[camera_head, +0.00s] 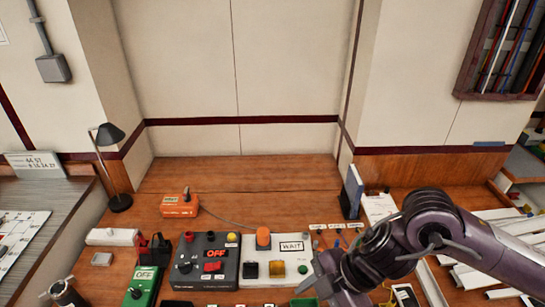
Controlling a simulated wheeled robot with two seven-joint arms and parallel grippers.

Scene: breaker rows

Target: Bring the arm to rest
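My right arm comes in from the right edge and bends down at its dark elbow-like joint. My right gripper (328,278) hangs low at the bottom of the picture, over or just right of the white panel (285,249) marked WAIT. Its fingertips are partly cut off or blended with the dark parts, so I cannot tell their opening or any contact with the panel. No held thing shows clearly. My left gripper does not show.
The dark panel (222,240) with an OFF display and red switch stands left of the WAIT panel. A green OFF box (146,279), orange box (180,206) and black lamp (110,135) are further left. A blue binder (353,192) stands behind my arm. The desk's back (250,172) is clear.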

